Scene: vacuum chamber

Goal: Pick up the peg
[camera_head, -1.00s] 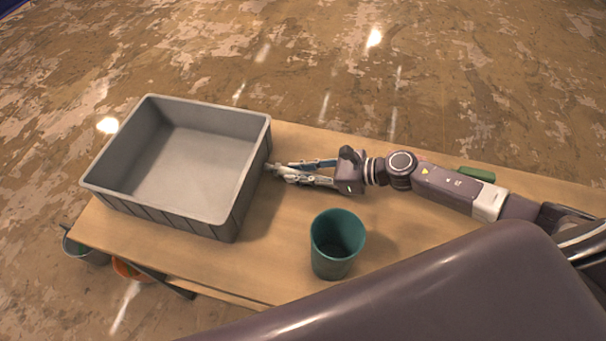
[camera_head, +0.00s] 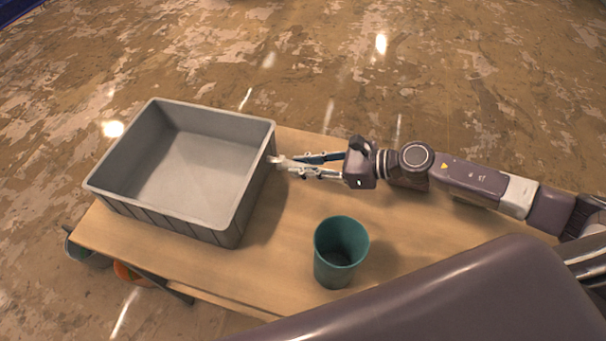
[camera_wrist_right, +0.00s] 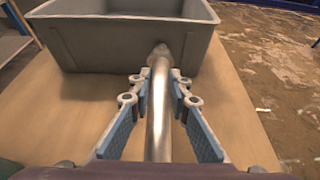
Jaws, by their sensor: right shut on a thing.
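The peg (camera_wrist_right: 159,110) is a shiny silver metal rod in the right wrist view. It runs lengthwise between the two blue-padded fingers, with its rounded far end near the wall of the grey bin. My right gripper (camera_head: 290,164) is shut on the peg, its fingers pointing left toward the bin's right side. In the head view only a small pale tip of the peg (camera_head: 274,159) shows past the fingertips. I cannot tell whether that tip touches the bin. My left gripper is not in view.
The open, empty grey bin (camera_head: 232,228) stands on the left of the wooden table (camera_head: 270,265). A teal cup (camera_head: 340,262) stands upright in front of my right arm. Bare tabletop lies between bin and cup. Buckets (camera_head: 130,272) sit on the floor below the table's left end.

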